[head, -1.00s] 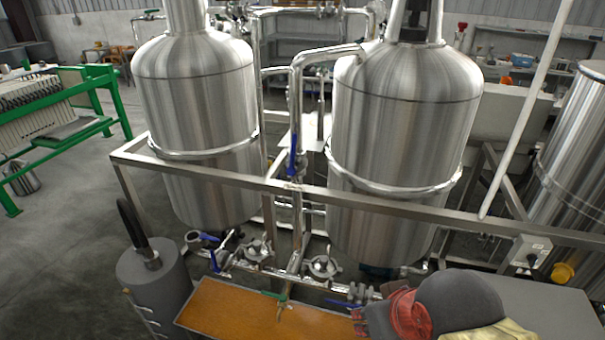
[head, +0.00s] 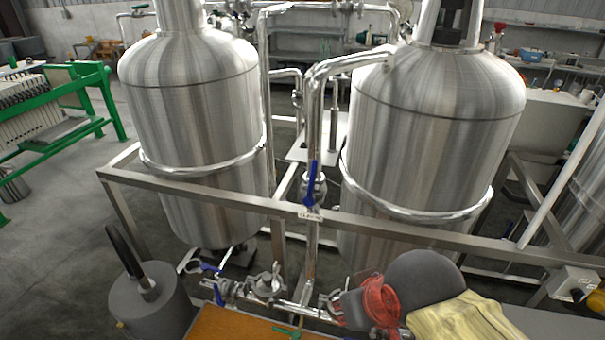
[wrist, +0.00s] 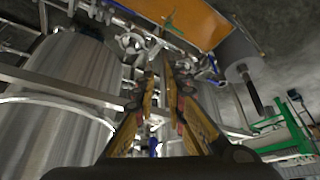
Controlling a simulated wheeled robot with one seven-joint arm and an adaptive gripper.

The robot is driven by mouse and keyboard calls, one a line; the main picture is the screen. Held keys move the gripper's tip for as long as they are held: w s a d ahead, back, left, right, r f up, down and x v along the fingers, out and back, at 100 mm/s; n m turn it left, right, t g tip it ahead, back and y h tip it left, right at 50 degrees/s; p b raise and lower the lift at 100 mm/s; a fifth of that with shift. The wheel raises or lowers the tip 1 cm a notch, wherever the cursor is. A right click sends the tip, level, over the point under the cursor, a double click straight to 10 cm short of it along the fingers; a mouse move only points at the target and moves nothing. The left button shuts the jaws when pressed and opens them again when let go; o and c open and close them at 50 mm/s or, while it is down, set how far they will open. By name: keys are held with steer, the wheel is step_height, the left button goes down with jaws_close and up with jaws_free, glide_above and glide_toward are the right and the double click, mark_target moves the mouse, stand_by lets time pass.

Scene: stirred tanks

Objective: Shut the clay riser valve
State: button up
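The riser valve has a blue lever (head: 313,183) on the vertical steel pipe between the two tanks, just above the frame's front rail. The lever stands upright, in line with the pipe. A small label (head: 311,216) sits on the rail below it, too small to read surely. In the wrist view, my gripper (wrist: 162,78) is open, with a gap between its orange-and-dark fingers and nothing held. A blue part (wrist: 155,146) shows between the fingers, beyond them; I cannot tell surely that it is this lever. In the head view, my arm is low right of the valve, apart from it.
The steel rail (head: 180,190) crosses in front of both tanks (head: 190,95) (head: 435,125). Lower valves with blue levers (head: 210,268) sit near the floor. An orange-topped surface (head: 235,325) and a grey cylinder (head: 150,305) stand in front. A control box (head: 575,283) is at right.

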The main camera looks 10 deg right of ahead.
mark_target(312, 181)
steer(key=a, duration=0.1)
steer(key=w+a+f+n+g+p, duration=0.1)
steer(key=a+g+p, duration=0.1)
steer(key=shift+w+a+f+n, duration=0.3)
steer(key=shift+f+n, duration=0.1)
steer(key=shift+c, duration=1.2)
steer(key=w+n+p, duration=0.1)
steer(key=w+a+f+n+g+h+p, duration=0.1)
steer(key=w, duration=0.1)
steer(key=w+a+f+n+g+h, duration=0.1)
steer(key=shift+w+a+p, duration=0.15)
steer(key=shift+a+p, duration=0.05)
steer(key=shift+p, duration=0.2)
jaws_close()
steer(key=w+a+n+t+h+p, duration=0.35)
steer(key=w+h, duration=0.45)
steer(key=w, duration=0.6)
steer(key=w+a+r+m+t+h, duration=0.1)
steer(key=w+a+r+t+h, duration=0.15)
steer(key=w+r, duration=0.35)
steer(key=w+a+r+m+t+h, duration=0.2)
steer(key=w+r+t, duration=0.1)
steer(key=w+r, duration=0.3)
steer(key=w+d+p, duration=0.1)
steer(key=w+d, duration=0.1)
steer(key=d, duration=1)
steer(key=shift+w+f, duration=0.2)
